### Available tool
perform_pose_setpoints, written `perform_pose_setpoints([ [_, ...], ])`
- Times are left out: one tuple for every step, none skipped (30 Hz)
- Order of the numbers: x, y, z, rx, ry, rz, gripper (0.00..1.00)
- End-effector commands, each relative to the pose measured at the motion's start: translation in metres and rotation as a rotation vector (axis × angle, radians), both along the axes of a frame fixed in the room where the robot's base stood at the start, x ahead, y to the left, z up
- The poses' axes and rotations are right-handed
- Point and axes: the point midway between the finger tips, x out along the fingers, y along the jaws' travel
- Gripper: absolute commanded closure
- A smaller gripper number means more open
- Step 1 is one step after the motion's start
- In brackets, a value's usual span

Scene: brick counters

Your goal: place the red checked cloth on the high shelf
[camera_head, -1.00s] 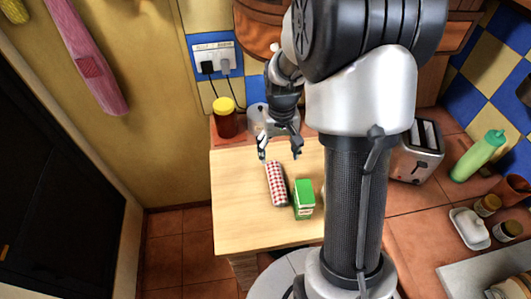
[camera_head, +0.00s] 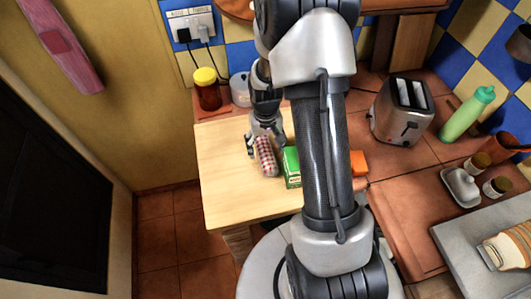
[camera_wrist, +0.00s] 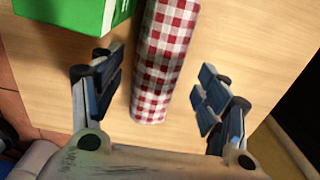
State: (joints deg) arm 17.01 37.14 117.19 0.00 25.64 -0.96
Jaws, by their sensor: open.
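The red checked cloth (camera_head: 265,157) is a rolled red-and-white bundle lying on the light wooden board. In the wrist view the cloth (camera_wrist: 164,62) runs from the top edge down between my fingers. My gripper (camera_head: 264,139) is open. In the wrist view my gripper (camera_wrist: 152,92) has one finger on each side of the cloth's near end, with gaps on both sides. I cannot tell how far the fingers are above the board. The high shelf cannot be clearly made out in either view.
A green box (camera_head: 291,167) stands close beside the cloth; it also shows in the wrist view (camera_wrist: 66,12). A yellow-lidded jar (camera_head: 207,90) stands behind the wooden board (camera_head: 228,190). A toaster (camera_head: 400,110) and a green bottle (camera_head: 467,114) stand to the right. The board's front left is clear.

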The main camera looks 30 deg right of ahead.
Motion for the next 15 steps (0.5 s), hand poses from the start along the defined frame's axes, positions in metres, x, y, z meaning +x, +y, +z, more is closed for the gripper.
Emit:
perform_pose_setpoints([
  [-0.001,0.000,-0.012,0.001,0.003,-0.001,0.32],
  [-0.001,-0.001,-0.017,0.001,0.003,-0.001,0.32],
  [-0.001,-0.001,-0.023,0.001,0.003,0.000,0.32],
  [-0.001,-0.001,-0.028,0.001,0.004,0.000,0.32],
  [-0.001,-0.001,-0.032,0.001,0.004,0.000,0.32],
  [-0.001,-0.001,-0.036,0.001,0.002,0.000,0.32],
  [0.000,-0.001,-0.037,0.000,0.001,0.000,0.32],
  [0.000,-0.001,-0.038,0.000,0.001,0.000,0.32],
  [0.000,-0.001,-0.038,0.000,0.001,0.000,0.32],
  [0.000,-0.001,-0.038,0.000,0.000,0.000,0.32],
  [0.000,-0.001,-0.038,0.000,0.000,0.000,0.32],
  [0.000,-0.001,-0.037,0.000,0.000,0.000,0.32],
  [0.000,-0.001,-0.037,0.000,0.000,0.000,0.32],
  [0.000,-0.001,-0.037,0.000,0.000,0.000,0.32],
  [0.000,-0.001,-0.037,0.000,0.000,0.000,0.35],
])
